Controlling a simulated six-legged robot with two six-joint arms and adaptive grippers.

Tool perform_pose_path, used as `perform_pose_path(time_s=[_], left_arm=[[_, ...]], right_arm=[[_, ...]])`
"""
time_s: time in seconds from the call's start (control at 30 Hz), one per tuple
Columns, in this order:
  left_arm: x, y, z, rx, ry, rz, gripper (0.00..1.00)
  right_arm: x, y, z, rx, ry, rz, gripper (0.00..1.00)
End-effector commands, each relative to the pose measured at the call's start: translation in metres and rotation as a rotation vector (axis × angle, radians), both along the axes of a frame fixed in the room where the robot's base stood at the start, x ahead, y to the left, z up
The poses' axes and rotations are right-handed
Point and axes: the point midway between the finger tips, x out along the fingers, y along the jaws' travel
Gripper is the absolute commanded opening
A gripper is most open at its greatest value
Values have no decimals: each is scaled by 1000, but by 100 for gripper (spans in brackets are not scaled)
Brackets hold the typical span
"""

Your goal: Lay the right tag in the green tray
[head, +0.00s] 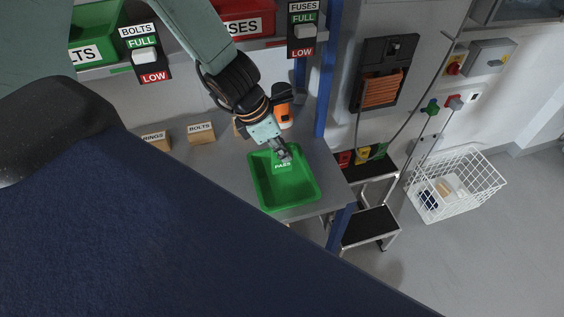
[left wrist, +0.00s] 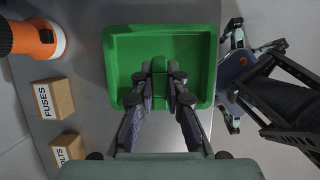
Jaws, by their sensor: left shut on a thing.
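The green tray (head: 291,195) sits near the front right corner of the grey bench; it fills the upper middle of the left wrist view (left wrist: 196,50). My left gripper (head: 284,154) points down over the tray's back part and is shut on a green tag (head: 283,165) lettered PASS. In the left wrist view the tag (left wrist: 158,68) shows edge-on as a narrow green piece between the fingertips. I cannot tell whether it touches the tray floor. The rest of the tray looks empty. My right gripper does not show.
An orange and black cylindrical thing (head: 283,110) stands behind the tray. Small cardboard boxes labelled BOLTS (head: 201,132) and FUSES (left wrist: 53,98) stand to its left. A blue post (head: 326,90) rises behind it, right. A step stool (head: 370,225) and white wire basket (head: 455,185) are farther right.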

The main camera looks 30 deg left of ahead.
Motion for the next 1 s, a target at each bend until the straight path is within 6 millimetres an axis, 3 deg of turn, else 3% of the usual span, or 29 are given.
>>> perform_pose_path(time_s=[0.3, 0.83, 0.87, 1.0], left_arm=[[1, -1, -33, 1, 1, -1, 0], [1, 0, -39, 0, 0, 0, 0], [1, 0, -38, 0, 0, 0, 15], [1, 0, -38, 0, 0, 0, 27]], right_arm=[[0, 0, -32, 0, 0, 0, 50], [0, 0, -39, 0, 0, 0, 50], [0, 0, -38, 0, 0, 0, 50], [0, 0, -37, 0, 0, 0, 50]])
